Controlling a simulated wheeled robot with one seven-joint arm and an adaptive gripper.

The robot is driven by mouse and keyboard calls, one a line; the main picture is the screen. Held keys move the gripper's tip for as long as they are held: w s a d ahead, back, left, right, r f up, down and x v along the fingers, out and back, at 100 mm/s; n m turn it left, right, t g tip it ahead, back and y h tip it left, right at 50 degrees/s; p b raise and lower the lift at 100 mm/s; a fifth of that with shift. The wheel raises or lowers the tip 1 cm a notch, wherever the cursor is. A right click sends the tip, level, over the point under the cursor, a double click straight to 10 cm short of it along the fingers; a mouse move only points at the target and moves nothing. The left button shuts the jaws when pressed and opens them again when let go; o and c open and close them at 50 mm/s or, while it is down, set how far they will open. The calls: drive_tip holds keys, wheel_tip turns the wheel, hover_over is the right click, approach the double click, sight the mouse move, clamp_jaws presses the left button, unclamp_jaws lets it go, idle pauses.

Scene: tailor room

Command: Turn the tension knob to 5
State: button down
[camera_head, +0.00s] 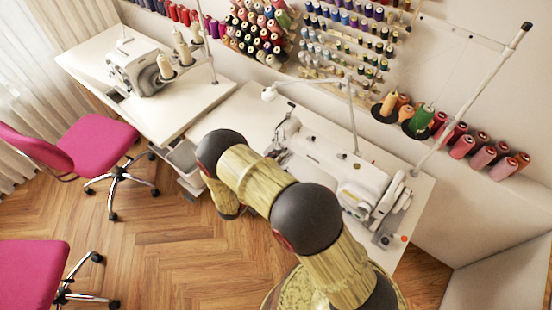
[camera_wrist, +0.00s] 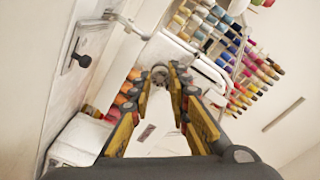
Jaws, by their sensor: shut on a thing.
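The white sewing machine (camera_head: 325,158) stands on the right-hand table, partly covered by my arm in the head view. In the wrist view a small grey round knob (camera_wrist: 160,74), which looks like the tension knob, sits on a white machine surface between my fingertips. My gripper (camera_wrist: 160,78) has its yellow-padded fingers closing in from both sides onto this knob. No number on the knob can be read, so its setting cannot be told. In the head view my gripper is hidden behind my arm.
A second sewing machine (camera_head: 140,70) stands on the left table. Thread spools (camera_head: 345,50) hang on the wall, and larger cones (camera_head: 482,155) line the right side. A lamp (camera_head: 270,93) and a thread stand pole (camera_head: 470,100) rise near the machine. A pink chair (camera_head: 100,150) stands left.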

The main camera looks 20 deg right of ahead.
drive_tip(key=shift+m, duration=0.4)
drive_tip(key=m+b, duration=0.6)
drive_tip(key=m, duration=1.6)
drive_tip(key=shift+f+m, duration=0.15)
drive_tip(key=shift+m, duration=0.25)
idle(0.5)
drive_tip(key=c, duration=1.7)
unclamp_jaws()
drive_tip(key=shift+o, duration=0.2)
drive_tip(key=shift+a, duration=0.1)
